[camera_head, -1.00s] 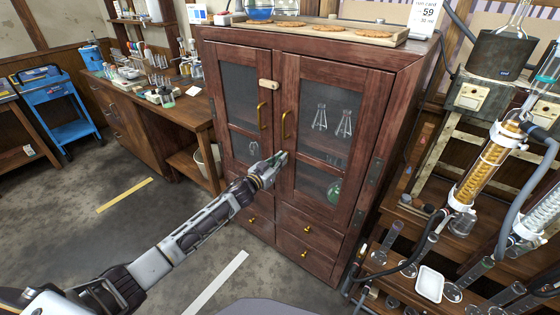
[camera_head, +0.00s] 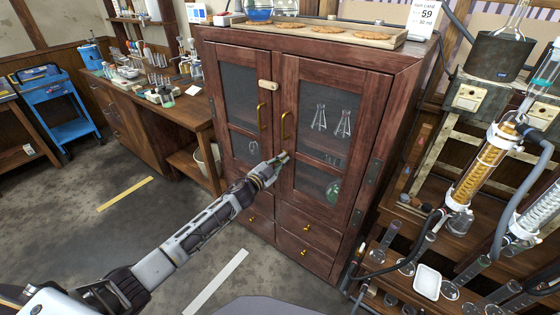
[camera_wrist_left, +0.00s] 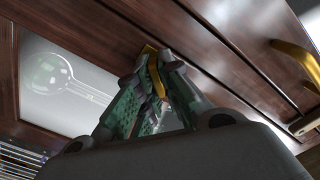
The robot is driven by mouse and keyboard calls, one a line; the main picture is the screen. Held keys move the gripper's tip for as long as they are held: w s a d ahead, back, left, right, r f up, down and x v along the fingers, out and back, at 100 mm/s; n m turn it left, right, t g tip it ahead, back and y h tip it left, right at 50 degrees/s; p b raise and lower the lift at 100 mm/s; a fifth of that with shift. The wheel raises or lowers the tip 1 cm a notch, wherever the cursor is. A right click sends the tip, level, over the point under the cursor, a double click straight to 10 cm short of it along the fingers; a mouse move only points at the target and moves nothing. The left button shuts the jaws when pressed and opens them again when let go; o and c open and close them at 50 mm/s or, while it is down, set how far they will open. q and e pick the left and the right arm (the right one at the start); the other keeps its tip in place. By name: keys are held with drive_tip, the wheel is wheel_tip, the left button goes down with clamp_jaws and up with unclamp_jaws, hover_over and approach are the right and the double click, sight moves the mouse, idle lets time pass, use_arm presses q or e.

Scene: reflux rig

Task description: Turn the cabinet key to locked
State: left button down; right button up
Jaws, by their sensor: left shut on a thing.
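The cabinet (camera_head: 300,110) is dark red wood with two glazed doors, both shut. My left gripper (camera_head: 283,158) is at the front of the cabinet, by the inner edge of the right door and below the brass handles. In the left wrist view, my left gripper (camera_wrist_left: 160,68) is shut on the brass key (camera_wrist_left: 151,54), against the wood of the door. The fingers hide most of the key, so its exact angle cannot be told. My right gripper is in neither view.
Brass handles (camera_head: 284,126) stand out above my gripper. A tray of brown discs (camera_head: 330,33) lies on the cabinet top. The glass rig (camera_head: 485,165) stands to the right. The floor in front is open.

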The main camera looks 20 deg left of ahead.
use_arm(q)
drive_tip(key=m, duration=0.4)
drive_tip(key=shift+f, duration=0.1)
drive_tip(key=shift+m, duration=1.2)
drive_tip(key=shift+d+f+m+b, duration=0.1)
drive_tip(key=shift+m+b, duration=0.3)
drive_tip(key=shift+m, duration=1.4)
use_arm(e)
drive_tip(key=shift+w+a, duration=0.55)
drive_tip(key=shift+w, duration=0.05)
use_arm(q)
drive_tip(key=c, duration=1.6)
unclamp_jaws()
